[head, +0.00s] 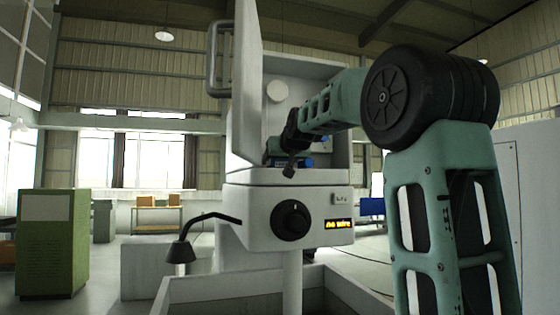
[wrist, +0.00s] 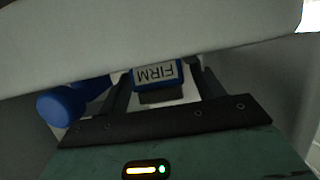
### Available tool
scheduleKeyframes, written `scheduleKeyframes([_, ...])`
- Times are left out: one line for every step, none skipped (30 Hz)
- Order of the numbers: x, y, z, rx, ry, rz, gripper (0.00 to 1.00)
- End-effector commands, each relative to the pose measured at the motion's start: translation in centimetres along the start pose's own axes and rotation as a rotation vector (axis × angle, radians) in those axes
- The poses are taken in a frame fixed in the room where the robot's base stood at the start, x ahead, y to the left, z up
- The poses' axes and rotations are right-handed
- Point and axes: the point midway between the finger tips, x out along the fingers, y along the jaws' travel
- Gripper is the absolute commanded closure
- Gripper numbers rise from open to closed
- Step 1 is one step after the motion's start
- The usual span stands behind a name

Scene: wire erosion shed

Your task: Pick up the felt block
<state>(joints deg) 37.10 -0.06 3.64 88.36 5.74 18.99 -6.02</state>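A blue block with a white label reading FIRM (wrist: 157,75), upside down in the wrist view, lies between my gripper's fingers; it appears to be the felt block. A dark grey patch shows at its near edge. My gripper (wrist: 160,80) is open, one finger on each side of the block, with a narrow gap visible beside it. In the head view, my gripper (head: 289,168) reaches into the open machine compartment, where a small blue thing (head: 308,162) shows; my arm hides part of it.
A blue rounded object (wrist: 62,104) lies just left of my gripper. A pale surface (wrist: 130,35) spans the wrist view above the block.

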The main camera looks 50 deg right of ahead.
Motion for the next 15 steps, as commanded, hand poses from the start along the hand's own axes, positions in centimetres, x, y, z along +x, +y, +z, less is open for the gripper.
scheduleKeyframes([-0.01,0.0,0.0,0.0,0.0,0.0,0.49])
scheduleKeyframes([-0.02,0.0,0.0,0.0,0.0,0.0,0.57])
scheduleKeyframes([-0.02,0.0,-0.01,0.0,0.0,0.0,0.68])
scheduleKeyframes([-0.03,0.0,-0.01,0.0,0.0,0.0,0.76])
scheduleKeyframes([-0.03,0.0,-0.01,0.0,0.0,0.0,0.78])
scheduleKeyframes([-0.03,0.0,-0.01,0.0,0.0,0.0,0.78])
scheduleKeyframes([-0.05,0.0,-0.04,0.0,0.001,0.0,0.78])
scheduleKeyframes([-0.05,0.0,-0.04,0.0,0.001,0.0,0.81])
scheduleKeyframes([-0.05,0.0,-0.04,0.0,0.001,0.0,0.81])
scheduleKeyframes([-0.05,0.0,-0.04,0.0,0.001,0.0,0.81])
scheduleKeyframes([-0.05,0.0,-0.05,0.0,0.001,0.0,0.81])
scheduleKeyframes([-0.06,0.0,-0.06,0.0,0.001,0.0,0.81])
scheduleKeyframes([-0.07,0.0,-0.09,0.0,0.001,0.0,0.81])
scheduleKeyframes([-0.08,0.0,-0.15,0.0,0.001,0.0,0.81])
scheduleKeyframes([-0.1,0.0,-0.26,0.0,0.002,0.0,0.81])
